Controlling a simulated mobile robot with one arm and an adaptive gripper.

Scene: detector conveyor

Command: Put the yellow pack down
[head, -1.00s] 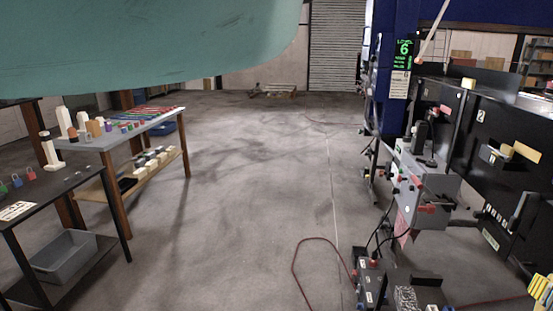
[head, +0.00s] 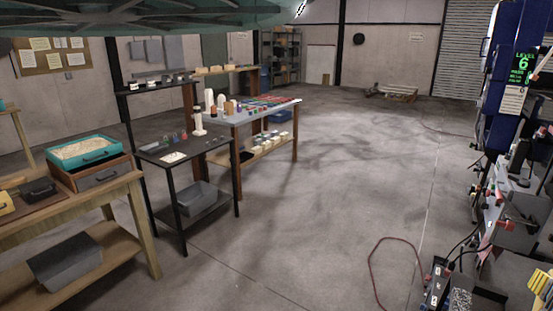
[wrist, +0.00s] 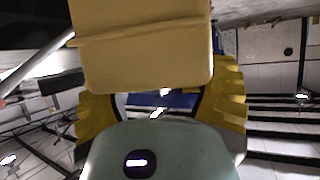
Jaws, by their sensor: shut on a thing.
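The yellow pack (wrist: 145,55) fills the upper middle of the wrist view. It is a boxy yellow block with a raised ridge across it. My gripper (wrist: 160,90) has yellow ribbed fingers on either side of the pack and is shut on it. The pack hides much of what lies beyond, and the surface under it cannot be made out. Neither my gripper nor the held pack can be seen in the head view.
A wooden workbench (head: 120,190) stands at the left, bearing a teal tray (head: 88,165) and a black case (head: 38,188). Behind it stand a black cart (head: 215,142) and a grey-topped table (head: 240,116). Blue machinery (head: 503,55) stands right.

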